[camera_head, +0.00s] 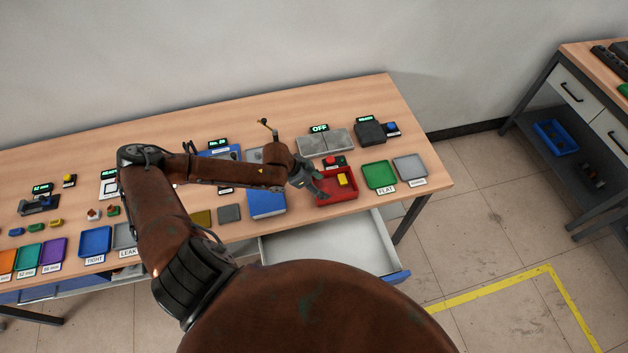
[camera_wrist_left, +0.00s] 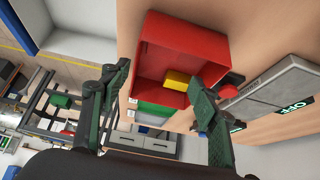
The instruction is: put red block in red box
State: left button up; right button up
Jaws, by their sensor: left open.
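The red box (camera_head: 352,194) stands near the table's front edge, right of the blue case, with a yellow block (camera_head: 343,180) inside it. The left wrist view also shows the red box (camera_wrist_left: 165,57) and the yellow block (camera_wrist_left: 177,80). My left gripper (camera_head: 312,187) is open and empty, over the left side of the red box; its two fingers (camera_wrist_left: 160,80) stand apart in the wrist view. A small red piece (camera_head: 335,161) on a dark base lies just behind the box; I cannot tell whether it is a block or a button. My right gripper is not in view.
A green tray (camera_head: 378,176) and a grey tray (camera_head: 410,168) lie right of the red box. A blue case (camera_head: 267,204) lies left of it. Grey plates (camera_head: 325,143) with an OFF display lie behind. An open drawer (camera_head: 330,247) juts out below the table.

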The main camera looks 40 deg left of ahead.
pick_arm(q)
jog(key=v, duration=1.1)
jog(key=shift+s+d, duration=0.1)
jog(key=shift+d, duration=0.05)
